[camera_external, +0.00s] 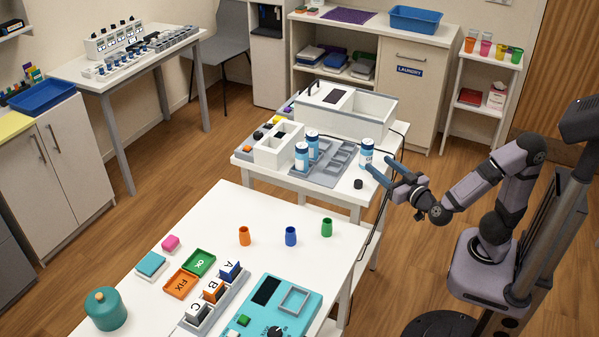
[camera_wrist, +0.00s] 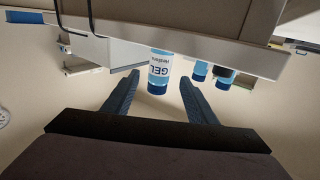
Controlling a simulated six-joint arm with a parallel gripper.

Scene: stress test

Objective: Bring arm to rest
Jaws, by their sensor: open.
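My gripper (camera_external: 379,166) is open at the right edge of the white rear table (camera_external: 340,194), with my arm reaching in from the right. A white-and-blue gel bottle (camera_external: 366,155) stands upright on that table just past my fingertips. In the wrist view my blue fingers (camera_wrist: 158,77) are spread apart, and the gel bottle (camera_wrist: 158,72) appears in the gap between their tips. They do not appear closed on it; the exact depth between tips and bottle is hard to tell.
Two similar bottles, one in front (camera_external: 302,158) and one behind (camera_external: 313,148), stand by a grey tray (camera_external: 325,175). A small black round piece (camera_external: 358,184) lies near the table edge. The front table (camera_external: 215,220) holds colored cups, trays and a teal device. Floor around my base looks clear.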

